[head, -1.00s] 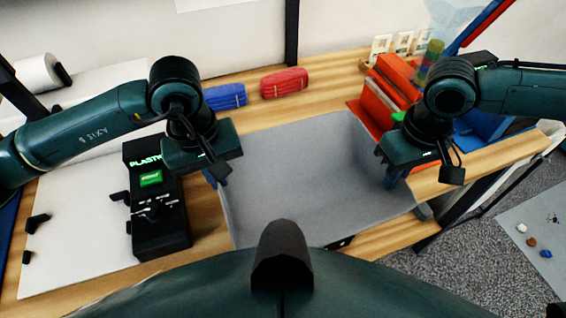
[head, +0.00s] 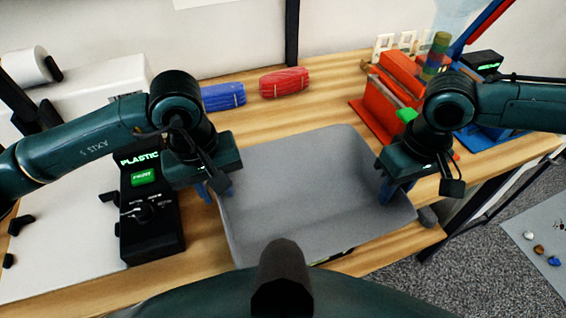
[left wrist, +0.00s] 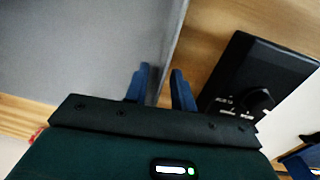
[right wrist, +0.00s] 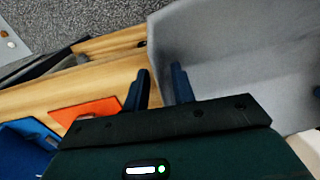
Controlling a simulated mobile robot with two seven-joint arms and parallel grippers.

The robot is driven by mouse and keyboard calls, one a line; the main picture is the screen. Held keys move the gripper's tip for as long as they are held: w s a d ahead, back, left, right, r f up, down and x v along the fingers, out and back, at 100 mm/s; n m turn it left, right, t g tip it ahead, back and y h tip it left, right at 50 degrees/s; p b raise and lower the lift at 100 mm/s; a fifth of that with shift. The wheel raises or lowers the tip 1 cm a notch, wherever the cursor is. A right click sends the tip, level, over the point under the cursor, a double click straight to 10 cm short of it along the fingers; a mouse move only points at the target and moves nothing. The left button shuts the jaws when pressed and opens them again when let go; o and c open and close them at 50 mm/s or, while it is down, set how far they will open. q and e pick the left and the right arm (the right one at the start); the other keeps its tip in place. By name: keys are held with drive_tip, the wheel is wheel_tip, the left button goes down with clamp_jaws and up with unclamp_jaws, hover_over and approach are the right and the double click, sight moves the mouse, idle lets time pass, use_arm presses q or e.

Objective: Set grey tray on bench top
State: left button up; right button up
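The grey tray (head: 300,190) lies level across the wooden bench top (head: 260,113) in the head view, between my two grippers. I cannot tell whether its underside touches the bench. The tray looks empty.
A black box labelled PLASTIC (head: 150,215) stands close left of the tray. Blue (head: 222,97) and red (head: 285,82) bundles lie behind it. An orange-red bin (head: 385,108) and a blue bin (head: 495,135) are at the back right. Bare wood shows behind the tray.

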drive_tip(key=shift+r, duration=0.1)
use_arm(q)
wheel_tip(320, 180, up, 12)
drive_tip(key=shift+s+a, duration=0.15)
drive_tip(key=shift+a, duration=0.3)
use_arm(e)
wheel_tip(320, 180, up, 12)
drive_tip(key=shift+w+d, duration=0.15)
drive_tip(key=shift+d, duration=0.25)
idle(0.3)
